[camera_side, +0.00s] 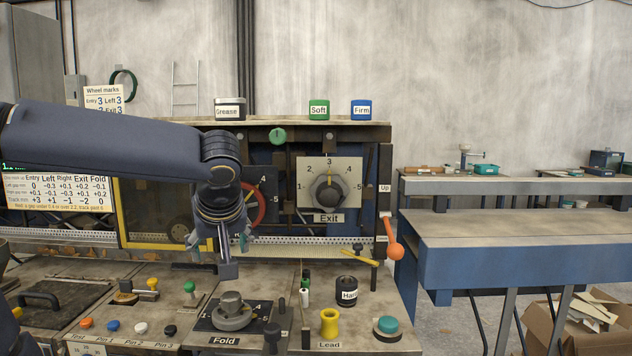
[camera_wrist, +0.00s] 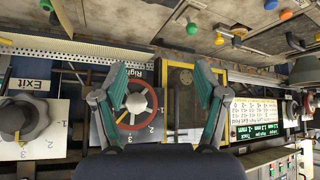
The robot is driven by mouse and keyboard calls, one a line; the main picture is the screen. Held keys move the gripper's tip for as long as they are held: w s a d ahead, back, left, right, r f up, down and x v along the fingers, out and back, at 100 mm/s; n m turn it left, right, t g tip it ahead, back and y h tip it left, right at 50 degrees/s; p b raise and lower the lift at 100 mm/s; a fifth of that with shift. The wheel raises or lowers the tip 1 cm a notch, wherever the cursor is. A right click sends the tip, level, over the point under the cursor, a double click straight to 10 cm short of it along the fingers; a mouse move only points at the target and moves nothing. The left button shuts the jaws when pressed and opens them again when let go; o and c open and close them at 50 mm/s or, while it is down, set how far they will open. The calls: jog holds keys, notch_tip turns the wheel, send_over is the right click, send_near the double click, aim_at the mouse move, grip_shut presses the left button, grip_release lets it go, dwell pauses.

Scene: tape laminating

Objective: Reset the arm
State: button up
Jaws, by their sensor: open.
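My gripper (camera_side: 226,262) hangs from my arm in front of the machine, above the Fold dial (camera_side: 232,312). In the wrist view my gripper (camera_wrist: 162,92) is open, with its two teal-padded fingers apart and nothing between them. Behind the fingers, the wrist view shows the red-ringed Right dial (camera_wrist: 137,104) and the yellow-framed window (camera_wrist: 181,100), upside down. In the side view my arm partly hides the Right dial's red ring (camera_side: 256,204).
The Exit dial (camera_side: 330,188) is right of my gripper, with an orange-knobbed lever (camera_side: 394,250) beyond it. A yellow spool (camera_side: 329,323), the black Hard roller (camera_side: 347,291) and a teal button (camera_side: 387,326) stand on the front deck. A blue bench (camera_side: 500,262) is at right.

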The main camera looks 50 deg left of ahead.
jog(key=s+d+f+m+t+h, duration=0.2)
jog(key=s+d+f+m+h, duration=0.5)
jog(key=m, duration=0.7)
jog(key=shift+s+d+f, duration=0.25)
jog(key=shift+s+f, duration=0.25)
jog(key=shift+f, duration=0.05)
